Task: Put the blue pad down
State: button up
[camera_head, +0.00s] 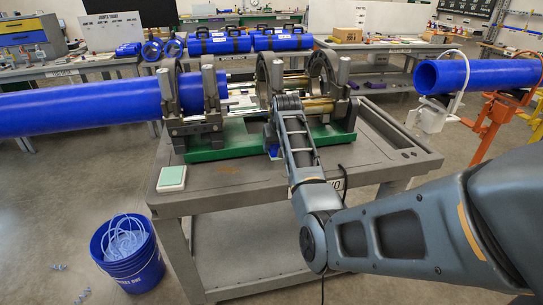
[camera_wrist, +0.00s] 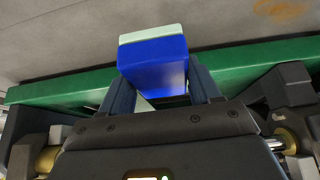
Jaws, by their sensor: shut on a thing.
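The blue pad (camera_wrist: 153,64), a blue block with a pale green layer along one side, is between the two fingers of my gripper (camera_wrist: 158,88) in the wrist view. My gripper is shut on it. In the head view the pad (camera_head: 272,148) is a small blue patch, mostly hidden by my arm, at the front of the green machine base (camera_head: 230,147). I cannot tell whether it touches the cart top below.
A pale green pad with a white edge (camera_head: 172,177) lies at the left of the grey cart top (camera_head: 235,185). The clamped blue pipe (camera_head: 90,108) reaches left. A blue bucket (camera_head: 127,250) stands on the floor. The cart's front strip is mostly clear.

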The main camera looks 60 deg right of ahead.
aim_at(271, 165)
jog(key=shift+w+a+f, duration=0.25)
jog(key=shift+w+f, duration=0.2)
jog(key=shift+w, duration=0.25)
jog(key=shift+w+f+p, duration=0.1)
jog(key=shift+f+p, duration=0.3)
jog(key=shift+f, duration=1.65)
jog(key=shift+f, duration=0.15)
jog(key=o, duration=1.2)
jog(key=shift+c, duration=0.2)
